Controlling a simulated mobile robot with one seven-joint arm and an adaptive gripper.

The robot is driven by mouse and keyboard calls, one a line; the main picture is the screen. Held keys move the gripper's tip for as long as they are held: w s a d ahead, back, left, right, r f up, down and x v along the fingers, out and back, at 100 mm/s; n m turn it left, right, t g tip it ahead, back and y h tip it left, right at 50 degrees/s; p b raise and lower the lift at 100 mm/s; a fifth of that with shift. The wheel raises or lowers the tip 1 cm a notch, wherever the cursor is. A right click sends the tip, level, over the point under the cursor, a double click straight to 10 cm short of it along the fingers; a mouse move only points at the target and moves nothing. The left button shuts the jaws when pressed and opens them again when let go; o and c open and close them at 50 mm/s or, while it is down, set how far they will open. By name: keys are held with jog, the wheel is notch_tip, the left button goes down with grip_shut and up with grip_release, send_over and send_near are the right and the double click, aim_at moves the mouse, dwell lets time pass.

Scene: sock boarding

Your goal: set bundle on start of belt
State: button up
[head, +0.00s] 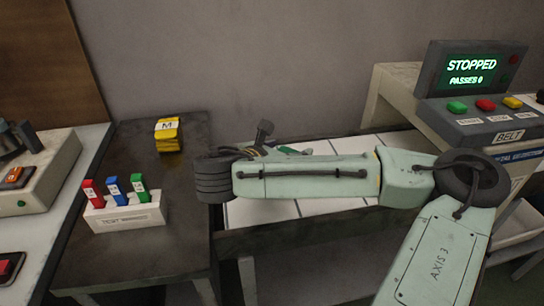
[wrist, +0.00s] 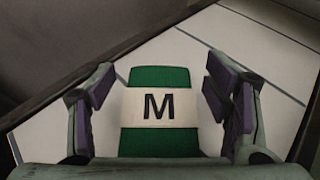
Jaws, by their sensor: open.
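In the wrist view a green bundle (wrist: 158,78) with a white band marked M lies on the white slatted belt (wrist: 180,50). My gripper (wrist: 163,105) is open, with one purple-padded finger on each side of the bundle and a gap to each. In the head view the belt (head: 350,147) runs behind my arm. My gripper (head: 265,135) is mostly hidden there behind my wrist, and a little of the green bundle (head: 291,150) shows beside it.
A belt control box (head: 470,85) at the right reads STOPPED, PASSES 0, with green, red and yellow buttons. On the dark table at left stand a yellow bundle (head: 168,135) marked M and a white holder (head: 125,214) with red, blue and green pieces. A machine (head: 40,175) stands farther left.

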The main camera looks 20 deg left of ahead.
jog(key=b+v, duration=0.1)
jog(key=v, duration=0.9)
dwell(1.3)
